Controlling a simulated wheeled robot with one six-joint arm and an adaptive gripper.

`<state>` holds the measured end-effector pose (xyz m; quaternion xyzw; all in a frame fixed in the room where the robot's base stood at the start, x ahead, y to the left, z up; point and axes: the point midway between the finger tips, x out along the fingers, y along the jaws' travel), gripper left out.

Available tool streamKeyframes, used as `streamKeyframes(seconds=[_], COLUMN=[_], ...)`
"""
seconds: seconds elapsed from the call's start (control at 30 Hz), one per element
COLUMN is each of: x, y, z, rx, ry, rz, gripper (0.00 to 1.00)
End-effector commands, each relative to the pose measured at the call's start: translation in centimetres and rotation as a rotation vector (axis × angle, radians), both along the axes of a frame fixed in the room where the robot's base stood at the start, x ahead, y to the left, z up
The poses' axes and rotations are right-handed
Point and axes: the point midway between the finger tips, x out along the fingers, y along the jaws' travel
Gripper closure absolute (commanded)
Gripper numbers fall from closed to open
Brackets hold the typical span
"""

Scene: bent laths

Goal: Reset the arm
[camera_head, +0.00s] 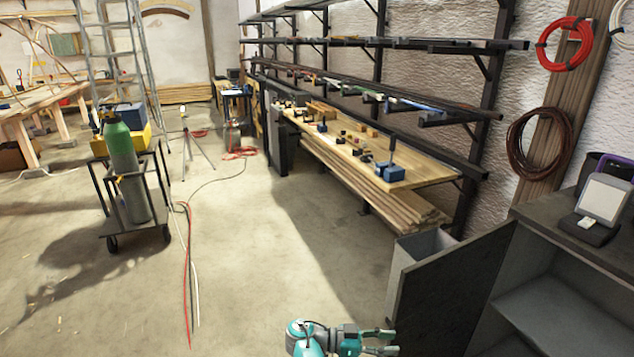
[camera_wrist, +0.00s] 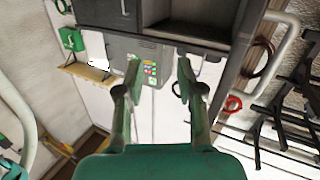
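My gripper (camera_head: 388,341) shows at the bottom edge of the head view, on the end of my teal and grey arm, left of a dark cabinet. In the wrist view my gripper (camera_wrist: 159,76) has its two green fingers spread apart with nothing between them. Behind the fingers is a grey panel (camera_wrist: 152,52) with small coloured buttons. The lower part of my arm is cut off by the frame in the head view.
The cabinet's open door (camera_head: 445,290) stands close to the right of my gripper. A grey bin (camera_head: 420,262) is behind it. A cart with a green gas cylinder (camera_head: 124,170) stands at left; hoses (camera_head: 187,265) cross the floor. The middle floor is clear.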

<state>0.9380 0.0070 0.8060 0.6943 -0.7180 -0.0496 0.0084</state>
Motion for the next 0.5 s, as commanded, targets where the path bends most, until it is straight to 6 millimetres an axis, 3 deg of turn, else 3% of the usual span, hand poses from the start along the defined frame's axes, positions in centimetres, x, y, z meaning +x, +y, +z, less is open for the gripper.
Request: streamKeyframes(seconds=[0.27,0.5], x=[-1.6,-4.8], y=[-1.9,-4.5], z=[-4.9,-12.1], rx=[0.076,0.197], ry=[0.098,0.24], rz=[0.068,0.185], gripper=[0.63,0.63])
